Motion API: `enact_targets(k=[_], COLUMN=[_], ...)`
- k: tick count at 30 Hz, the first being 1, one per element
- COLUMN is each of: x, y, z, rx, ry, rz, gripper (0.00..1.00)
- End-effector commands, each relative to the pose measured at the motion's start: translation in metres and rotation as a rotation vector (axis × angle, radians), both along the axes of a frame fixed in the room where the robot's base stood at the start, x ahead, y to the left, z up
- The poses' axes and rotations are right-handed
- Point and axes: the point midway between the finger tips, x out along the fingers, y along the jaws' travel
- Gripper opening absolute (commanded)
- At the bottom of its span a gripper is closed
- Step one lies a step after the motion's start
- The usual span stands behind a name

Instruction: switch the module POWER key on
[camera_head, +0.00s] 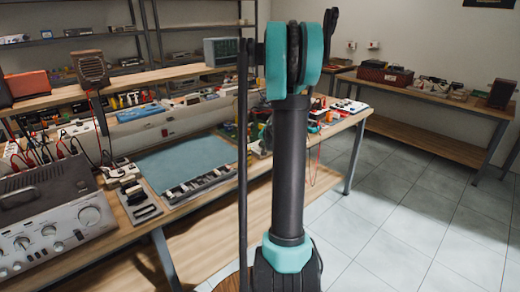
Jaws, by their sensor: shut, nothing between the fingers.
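A silver unit (45,232) with round knobs and a dark vented top is at the left edge of the head view. It looks like a hi-fi module. Small dark controls show near its right front edge, but no POWER label is readable. I cannot tell which control is the POWER key or whether it is on. My dark arm with teal joints stands upright in the middle of the view, to the right of the unit. I cannot make out my gripper's fingers in this view.
A workbench with a blue-green mat (182,165) spans the left and middle, with small tools (200,185) along the mat's front. Several cables (45,155) rise behind the unit. A second table (428,145) stands at the right. The tiled floor (400,235) is clear at right.

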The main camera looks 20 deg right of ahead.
Motion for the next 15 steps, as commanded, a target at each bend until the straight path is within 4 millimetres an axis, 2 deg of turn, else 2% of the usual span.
enact_targets(k=[15], x=[0.0002], y=[0.0002], z=[0.0106], rx=[0.0], ry=[0.0], rz=[0.0], gripper=[0.0])
